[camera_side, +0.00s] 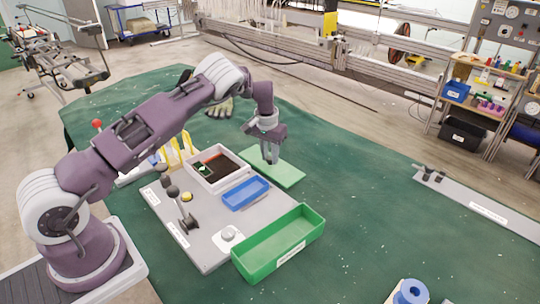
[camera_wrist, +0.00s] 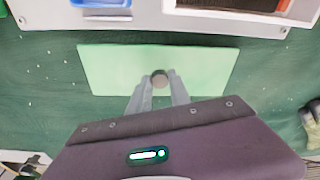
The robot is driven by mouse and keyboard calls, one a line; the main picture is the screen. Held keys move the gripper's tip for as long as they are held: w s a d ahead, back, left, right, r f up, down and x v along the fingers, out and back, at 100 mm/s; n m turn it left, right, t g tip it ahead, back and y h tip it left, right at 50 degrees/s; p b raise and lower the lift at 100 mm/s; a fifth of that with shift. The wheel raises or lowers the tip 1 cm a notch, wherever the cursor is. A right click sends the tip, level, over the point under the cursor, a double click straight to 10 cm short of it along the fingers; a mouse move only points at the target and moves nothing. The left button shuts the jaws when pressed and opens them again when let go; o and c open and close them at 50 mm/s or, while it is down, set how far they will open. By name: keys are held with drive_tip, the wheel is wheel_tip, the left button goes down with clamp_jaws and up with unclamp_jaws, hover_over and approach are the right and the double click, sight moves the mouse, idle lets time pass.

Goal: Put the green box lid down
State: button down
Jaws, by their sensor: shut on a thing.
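The light green box lid (camera_side: 286,173) is a flat, level rectangle beside the far edge of the grey panel. My gripper (camera_side: 271,159) points straight down over it. In the wrist view, the lid (camera_wrist: 110,70) has a round dark knob (camera_wrist: 159,77) at its middle, and my gripper (camera_wrist: 160,82) is shut on this knob. The lid lies on or just above the green cloth; I cannot tell which. The open green box (camera_side: 278,244) stands at the near right, uncovered and apart from the lid.
The grey panel (camera_side: 215,242) carries a blue tray (camera_side: 246,193), a white-framed dark tray (camera_side: 217,169) and levers with dark knobs. A glove (camera_side: 220,107) lies behind. The green cloth (camera_side: 350,190) to the right is mostly clear. A blue spool (camera_side: 411,291) stands at the front.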

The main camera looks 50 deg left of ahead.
drive_tip(key=c, duration=1.2)
unclamp_jaws()
wheel_tip(320, 180, up, 12)
drive_tip(key=s, duration=0.1)
drive_tip(key=shift+s+d, duration=0.2)
wheel_tip(320, 180, up, 12)
drive_tip(key=t+h, duration=0.1)
hover_over(268, 166)
drive_tip(key=s+d, duration=0.5)
drive_tip(key=s, duration=0.1)
drive_tip(key=s+d+r+t+h, duration=0.1)
drive_tip(key=s+d+r, duration=0.6)
drive_tip(key=s+r, duration=0.3)
drive_tip(key=s+d+f+m+t, duration=0.1)
drive_tip(key=s+d, duration=0.1)
drive_tip(key=s, duration=0.9)
drive_tip(key=s+d+f+m+t+y, duration=0.1)
drive_tip(key=s+d+f+m, duration=0.1)
drive_tip(key=s, duration=1)
drive_tip(key=shift+s+d+f+y, duration=0.2)
drive_tip(key=shift+d+f+y, duration=0.1)
drive_tip(key=shift+d, duration=0.25)
